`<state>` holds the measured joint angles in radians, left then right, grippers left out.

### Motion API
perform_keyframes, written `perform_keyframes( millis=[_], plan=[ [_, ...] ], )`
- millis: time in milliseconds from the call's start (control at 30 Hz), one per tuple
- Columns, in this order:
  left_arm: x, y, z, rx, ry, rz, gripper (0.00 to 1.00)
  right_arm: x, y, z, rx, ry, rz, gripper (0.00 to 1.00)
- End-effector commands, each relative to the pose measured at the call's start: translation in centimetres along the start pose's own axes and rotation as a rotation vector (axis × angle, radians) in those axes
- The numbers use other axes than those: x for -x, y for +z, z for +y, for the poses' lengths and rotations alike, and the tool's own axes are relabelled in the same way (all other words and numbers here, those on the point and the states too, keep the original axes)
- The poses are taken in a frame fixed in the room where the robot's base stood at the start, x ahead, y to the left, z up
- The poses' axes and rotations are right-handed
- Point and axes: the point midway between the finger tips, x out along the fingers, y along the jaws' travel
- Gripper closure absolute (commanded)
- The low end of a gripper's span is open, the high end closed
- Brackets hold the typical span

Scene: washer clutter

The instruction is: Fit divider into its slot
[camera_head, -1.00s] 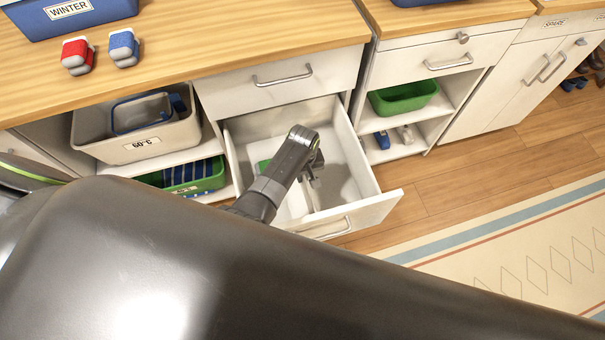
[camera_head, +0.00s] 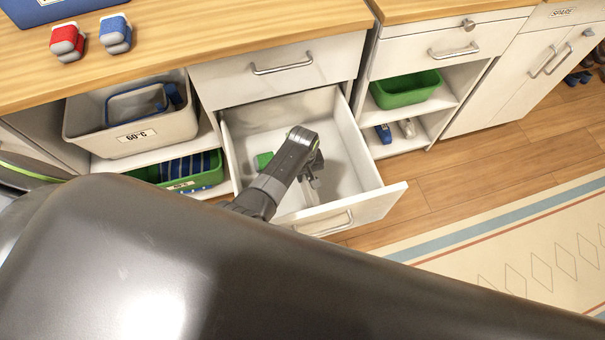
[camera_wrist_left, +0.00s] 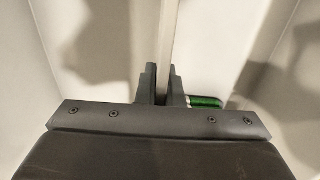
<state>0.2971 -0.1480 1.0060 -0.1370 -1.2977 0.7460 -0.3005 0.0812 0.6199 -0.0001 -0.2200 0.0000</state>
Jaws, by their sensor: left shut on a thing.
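An open white drawer (camera_head: 362,206) stands pulled out below the counter. My left gripper (camera_head: 314,180) reaches down into it. In the left wrist view, my left gripper (camera_wrist_left: 164,92) is shut on the divider (camera_wrist_left: 169,40), a thin pale panel. The panel runs away from between the fingers, with drawer surfaces on both sides. In the head view I cannot make out the divider clearly against the white drawer and behind my arm. I cannot tell whether it sits in a slot. My right gripper is not in view.
A green item (camera_head: 264,160) lies in the drawer's back left; green also shows beside the fingers (camera_wrist_left: 206,101). A grey 60°C bin (camera_head: 150,137) and a green bin (camera_head: 205,178) are left of the drawer. Another green bin (camera_head: 405,95) stands right.

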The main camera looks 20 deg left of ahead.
Motion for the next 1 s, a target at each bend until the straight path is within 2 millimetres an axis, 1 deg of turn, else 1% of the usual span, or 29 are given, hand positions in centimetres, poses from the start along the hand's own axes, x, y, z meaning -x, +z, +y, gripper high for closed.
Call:
perform_keyframes(
  millis=[33,67,200,233,500,633,767,1000],
  plan=[
    [0.0,0.0,0.0,0.000,0.000,0.001,1.00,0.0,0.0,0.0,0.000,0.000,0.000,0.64],
    [0.0,0.0,0.0,0.000,0.000,0.001,0.89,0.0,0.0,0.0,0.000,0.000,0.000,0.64],
    [0.0,0.0,0.0,0.000,0.000,0.001,0.71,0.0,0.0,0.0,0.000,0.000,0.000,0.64],
    [0.0,0.0,0.0,0.000,0.000,0.001,0.67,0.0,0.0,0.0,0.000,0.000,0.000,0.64],
    [0.1,0.0,0.0,0.000,0.000,0.000,0.67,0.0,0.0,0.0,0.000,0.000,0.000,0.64],
    [0.9,0.0,0.0,0.000,0.001,0.001,0.67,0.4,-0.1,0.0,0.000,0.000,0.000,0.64],
    [2.8,0.0,0.0,0.001,0.001,0.001,0.67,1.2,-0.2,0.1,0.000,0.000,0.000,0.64],
    [7.8,0.0,0.1,0.000,0.003,0.002,0.67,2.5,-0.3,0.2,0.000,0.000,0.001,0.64]
  ],
)
